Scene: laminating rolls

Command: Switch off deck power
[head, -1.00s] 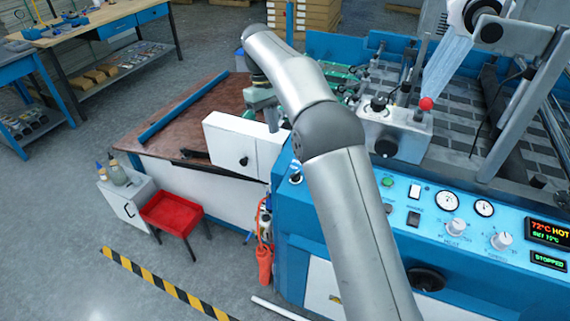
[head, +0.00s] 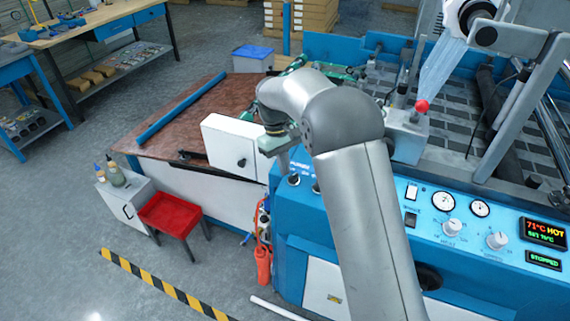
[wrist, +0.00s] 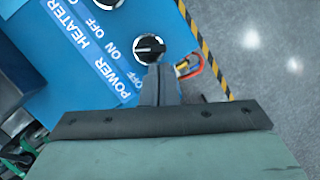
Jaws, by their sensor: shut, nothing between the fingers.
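The blue control panel (head: 450,215) runs along the machine's front. In the wrist view a black rotary knob (wrist: 149,47) with a white pointer line sits beside the POWER label (wrist: 127,70), with ON and OFF lettering. I cannot tell which mark its pointer is on. A second knob (wrist: 108,3) by the HEATER label is cut off at the top. My gripper (wrist: 160,82) is shut and empty, its fingertips just below the POWER knob in the picture; contact cannot be told. In the head view my gripper (head: 284,165) hangs over the panel's left end, near a knob (head: 294,180).
A display (head: 544,232) reads 71°C HOT and another (head: 544,259) reads STOPPED. A red-topped lever (head: 422,106) stands behind the panel. A white box (head: 229,147) is left of my gripper.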

